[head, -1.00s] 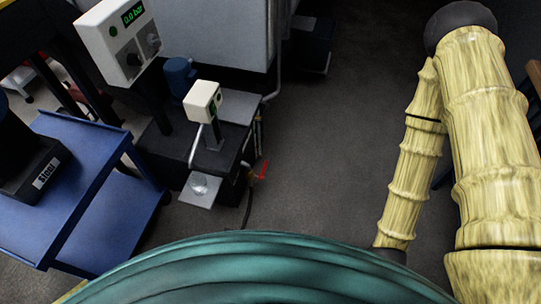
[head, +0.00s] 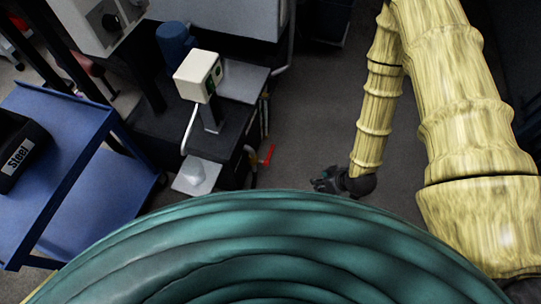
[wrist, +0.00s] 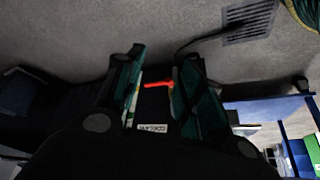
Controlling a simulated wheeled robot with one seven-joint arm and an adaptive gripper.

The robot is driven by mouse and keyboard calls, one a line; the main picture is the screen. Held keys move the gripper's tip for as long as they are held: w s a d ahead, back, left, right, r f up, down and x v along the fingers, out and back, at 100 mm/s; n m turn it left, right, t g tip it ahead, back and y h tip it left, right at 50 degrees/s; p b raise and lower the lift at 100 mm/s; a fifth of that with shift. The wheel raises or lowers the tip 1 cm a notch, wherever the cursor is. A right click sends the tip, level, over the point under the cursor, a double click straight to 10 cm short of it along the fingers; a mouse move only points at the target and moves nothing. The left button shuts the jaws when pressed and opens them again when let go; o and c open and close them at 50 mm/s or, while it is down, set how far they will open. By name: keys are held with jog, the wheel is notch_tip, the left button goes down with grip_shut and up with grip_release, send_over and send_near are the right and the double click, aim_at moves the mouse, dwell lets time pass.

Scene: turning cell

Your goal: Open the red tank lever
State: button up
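The red tank lever (head: 268,153) sticks out from the right side of a dark tank unit (head: 147,135), low down. In the wrist view the red lever (wrist: 158,84) shows in the gap between my fingers, against a dark face with a small white label (wrist: 152,127). My gripper (head: 318,183) is to the right of the lever in the head view, clearly apart from it. In the wrist view my gripper (wrist: 164,62) has its two fingers spread, with nothing held between them.
A blue cart (head: 82,122) carrying a dark box labelled Steel (head: 18,150) stands at the left. A white box on a post (head: 197,76) rises from the tank unit. Grey floor (head: 300,130) is clear between the unit and my arm. A floor grate (wrist: 249,20) shows in the wrist view.

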jog(key=w+a+f+n+t+y+b, duration=0.1)
jog(key=w+a+f+n+y+b, duration=0.25)
jog(key=w+n+b, duration=0.35)
jog(key=w+a+f+n+t+y+b, duration=0.25)
jog(key=w+f+b, duration=0.2)
jog(key=w, duration=0.45)
jog(key=n+g+y+b, duration=0.7)
jog(key=n+g+b, duration=0.2)
jog(key=n+b, duration=1)
send_near(271, 149)
jog(key=shift+n, duration=0.55)
jog(key=shift+s+a+f+b, duration=0.15)
jog(key=shift+a+f+b, duration=0.25)
jog(key=shift+a, duration=1.2)
jog(key=shift+s+a+f+b, duration=0.1)
jog(key=shift+a+f+b, duration=0.35)
jog(key=shift+a, duration=1.2)
jog(key=shift+s+a+f+b, duration=0.2)
jog(key=shift+a+b, duration=0.3)
jog(key=shift+a, duration=1.1)
jog(key=shift+c, duration=0.5)
grip_shut()
